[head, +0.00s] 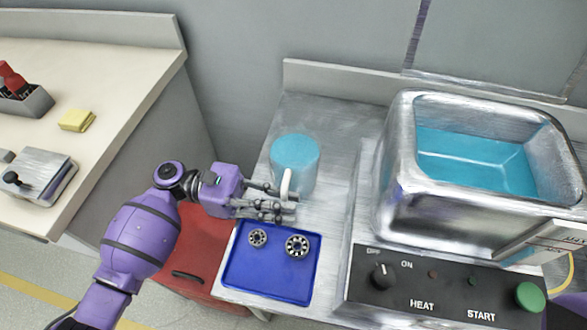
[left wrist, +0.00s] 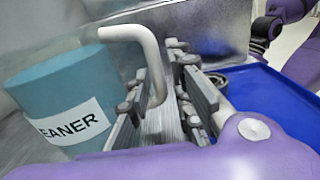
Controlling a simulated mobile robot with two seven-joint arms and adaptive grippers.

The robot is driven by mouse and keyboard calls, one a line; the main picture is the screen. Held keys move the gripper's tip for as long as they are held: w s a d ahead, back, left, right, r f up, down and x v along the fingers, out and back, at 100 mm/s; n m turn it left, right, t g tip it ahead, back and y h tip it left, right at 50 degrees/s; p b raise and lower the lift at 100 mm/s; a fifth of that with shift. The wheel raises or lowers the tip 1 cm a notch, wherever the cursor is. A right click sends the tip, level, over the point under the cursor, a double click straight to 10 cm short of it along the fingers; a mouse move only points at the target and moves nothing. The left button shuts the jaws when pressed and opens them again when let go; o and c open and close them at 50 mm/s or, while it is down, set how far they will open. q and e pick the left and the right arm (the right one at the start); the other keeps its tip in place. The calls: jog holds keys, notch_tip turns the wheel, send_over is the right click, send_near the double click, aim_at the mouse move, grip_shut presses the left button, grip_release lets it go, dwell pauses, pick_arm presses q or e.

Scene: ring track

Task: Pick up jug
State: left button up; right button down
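The jug (head: 295,158) is a light blue cylinder with a pale handle (head: 286,183) on its near side. It stands upright on the metal bench, left of the basin. In the left wrist view the jug (left wrist: 62,98) shows a white label ending in "EANER". My left gripper (head: 282,200) is at the handle, just in front of the jug. In the left wrist view my left gripper (left wrist: 164,85) is open, with the handle (left wrist: 150,55) at the gap between its fingers, close to the left finger. Contact cannot be told. My right gripper is in neither view.
A blue tray (head: 233,270) with two bearing-like rings (head: 297,246) lies just in front of the gripper. A metal basin (head: 400,205) of blue liquid stands at right, behind a control panel (head: 440,290). A counter (head: 120,75) at left holds a yellow block (head: 76,120).

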aim_at(284, 187)
pick_arm(q)
jog(key=shift+d, duration=0.15)
jog(key=shift+c, duration=0.3)
grip_shut()
jog(key=shift+r, duration=0.1)
jog(key=shift+r, duration=0.2)
jog(key=shift+r+p, duration=0.75)
jog(key=shift+r, duration=4.05)
